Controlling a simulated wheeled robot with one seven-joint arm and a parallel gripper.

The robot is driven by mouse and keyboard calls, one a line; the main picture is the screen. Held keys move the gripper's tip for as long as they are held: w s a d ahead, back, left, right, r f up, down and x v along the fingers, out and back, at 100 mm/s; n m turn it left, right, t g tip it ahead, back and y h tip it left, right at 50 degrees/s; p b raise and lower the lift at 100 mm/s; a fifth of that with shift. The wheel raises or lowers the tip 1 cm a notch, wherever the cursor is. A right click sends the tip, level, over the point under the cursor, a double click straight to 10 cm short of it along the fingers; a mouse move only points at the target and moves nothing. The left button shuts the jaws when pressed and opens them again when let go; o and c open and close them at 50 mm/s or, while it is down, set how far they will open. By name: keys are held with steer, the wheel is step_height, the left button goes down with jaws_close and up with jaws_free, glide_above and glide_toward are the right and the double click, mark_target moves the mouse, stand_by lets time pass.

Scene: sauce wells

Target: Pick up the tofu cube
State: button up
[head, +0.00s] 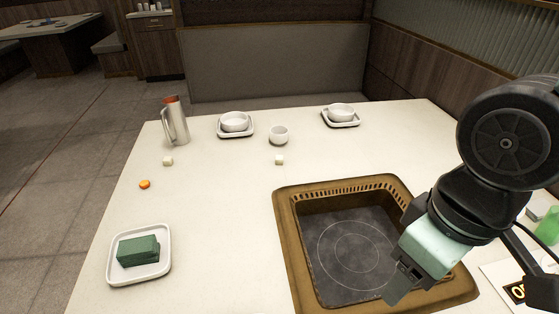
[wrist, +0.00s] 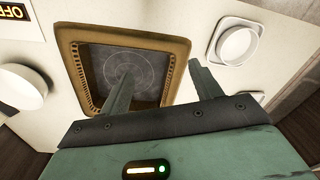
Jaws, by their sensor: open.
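Two small pale cubes that look like tofu lie on the white table in the head view. One cube (head: 279,160) is just in front of a small white cup, and the other cube (head: 168,161) is farther left, near the metal pitcher. I cannot tell which one is the tofu cube. My gripper (head: 399,286) is above the right part of the recessed hot plate, well to the right of and nearer than both cubes. In the wrist view my gripper (wrist: 162,76) has its two fingers spread with nothing between them.
The brown-framed hot plate (head: 283,230) is sunk into the table (head: 215,215). A green block (head: 138,250) sits on a white plate (head: 154,275) at front left. An orange slice (head: 144,184), pitcher (head: 175,122), cup (head: 278,134) and two bowls (head: 235,121) (head: 341,112) stand behind.

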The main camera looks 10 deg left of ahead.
steer(key=w+a+f+m+g+y+b, duration=0.25)
steer(key=w+a+f+m+b, duration=0.2)
steer(key=w+a+m, duration=0.4)
steer(key=m+t+y+b, duration=0.65)
steer(key=m+y, duration=0.35)
steer(key=m, duration=1.1)
glide_toward(281, 158)
steer(key=x, duration=0.2)
steer(key=p+x, duration=0.1)
steer(key=x, duration=0.2)
steer(key=shift+w+d+r, duration=0.1)
steer(key=shift+w+r, duration=0.05)
steer(key=shift+w, duration=0.2)
steer(key=x, duration=0.4)
steer(key=shift+s+a+f+p, duration=0.25)
steer(key=shift+s+f+p, duration=0.05)
steer(key=shift+p, duration=0.05)
steer(key=shift+w+a+f+h, duration=0.2)
steer(key=shift+w+a+h, duration=0.05)
steer(key=shift+a, duration=0.35)
